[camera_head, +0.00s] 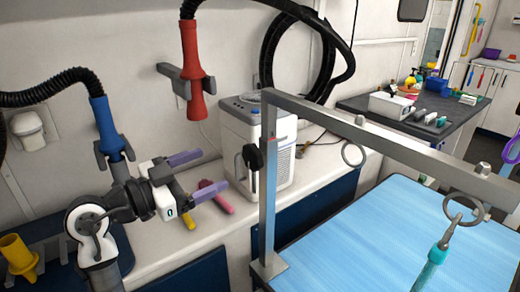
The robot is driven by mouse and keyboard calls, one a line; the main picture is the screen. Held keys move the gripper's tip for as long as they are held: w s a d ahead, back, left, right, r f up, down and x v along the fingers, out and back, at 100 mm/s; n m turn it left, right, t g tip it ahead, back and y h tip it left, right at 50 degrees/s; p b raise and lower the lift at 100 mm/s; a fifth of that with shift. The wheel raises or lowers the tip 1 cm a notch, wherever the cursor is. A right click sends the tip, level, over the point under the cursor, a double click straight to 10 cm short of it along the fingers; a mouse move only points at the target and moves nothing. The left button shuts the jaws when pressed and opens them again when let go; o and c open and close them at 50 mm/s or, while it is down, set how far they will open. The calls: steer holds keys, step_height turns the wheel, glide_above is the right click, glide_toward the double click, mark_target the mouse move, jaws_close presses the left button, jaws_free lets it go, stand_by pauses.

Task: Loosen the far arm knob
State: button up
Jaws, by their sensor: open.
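A black knob (251,156) sticks out to the left of the upright post (268,205) of the grey grooming arm, partway up it. The fingers are empty and look clear of the knob in the picture. I cannot tell the depth gap between them. The whole knob face is in view. I cannot see a second arm knob.
A white and grey machine (262,135) stands on the counter behind the post. Pink (220,204) and yellow (187,220) handled tools lie below my gripper. Red (193,65) and blue (104,122) hose nozzles hang nearby. A noose with a teal handle (432,264) hangs from the overhead bar (390,140).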

mark_target(249, 157)
steer(key=shift+g, duration=0.3)
steer(key=p+x, duration=0.2)
steer(key=x, duration=0.4)
steer(key=p+x, duration=0.2)
steer(key=x, duration=0.4)
steer(key=shift+d, duration=0.45)
steer(key=shift+w+d+f, duration=0.15)
steer(key=shift+w+d, duration=0.2)
steer(key=shift+d, duration=0.2)
steer(key=shift+c, duration=0.4)
steer(key=c, duration=0.9)
